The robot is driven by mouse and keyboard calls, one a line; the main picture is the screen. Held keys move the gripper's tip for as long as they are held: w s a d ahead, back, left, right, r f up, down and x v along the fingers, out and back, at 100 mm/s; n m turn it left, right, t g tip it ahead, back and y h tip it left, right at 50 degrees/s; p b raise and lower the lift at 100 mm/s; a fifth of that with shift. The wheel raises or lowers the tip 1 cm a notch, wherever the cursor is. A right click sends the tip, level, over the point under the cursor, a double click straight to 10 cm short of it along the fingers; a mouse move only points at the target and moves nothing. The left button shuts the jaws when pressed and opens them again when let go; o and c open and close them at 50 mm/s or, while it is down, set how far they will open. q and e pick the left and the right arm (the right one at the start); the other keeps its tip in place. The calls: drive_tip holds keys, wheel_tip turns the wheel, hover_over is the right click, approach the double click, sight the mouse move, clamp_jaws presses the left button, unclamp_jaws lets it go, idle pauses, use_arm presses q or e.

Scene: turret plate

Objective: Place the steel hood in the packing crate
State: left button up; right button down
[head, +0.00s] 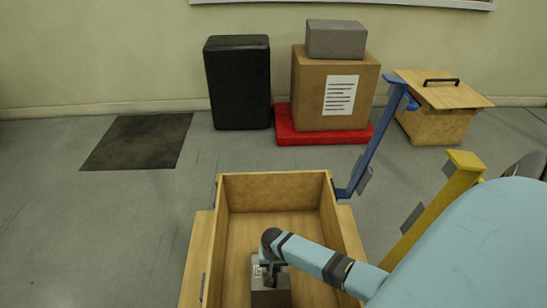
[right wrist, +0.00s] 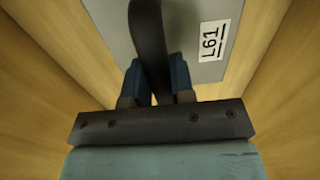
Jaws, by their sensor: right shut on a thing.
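The steel hood (head: 270,297) is a grey metal box low in the head view, inside the open wooden packing crate (head: 350,237). My right gripper (head: 268,266) reaches down into the crate and is shut on the hood's dark handle. In the right wrist view the gripper fingers (right wrist: 157,84) straddle the dark handle (right wrist: 149,40) above the grey hood top (right wrist: 112,30), which bears a white label reading L61. Wooden crate walls (right wrist: 40,50) show on both sides. Whether the hood's underside touches the crate floor is hidden. My left gripper is not in view.
A blue post (head: 375,145) and a yellow post (head: 440,200) stand right of the crate. Behind are a black case (head: 237,82), a cardboard box (head: 310,95) on a red base (head: 290,130), and a lidded wooden box (head: 430,125). The floor at left is clear around a dark mat (head: 140,140).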

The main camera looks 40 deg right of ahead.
drive_tip(key=shift+f, duration=0.1)
drive_tip(key=c, duration=1)
unclamp_jaws()
use_arm(q)
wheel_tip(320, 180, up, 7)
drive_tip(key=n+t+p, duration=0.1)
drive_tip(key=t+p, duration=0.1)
drive_tip(key=p, duration=0.4)
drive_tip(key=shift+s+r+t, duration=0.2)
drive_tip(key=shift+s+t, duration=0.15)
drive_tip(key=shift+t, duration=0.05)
use_arm(e)
wheel_tip(320, 180, up, 12)
drive_tip(key=shift+r, duration=0.15)
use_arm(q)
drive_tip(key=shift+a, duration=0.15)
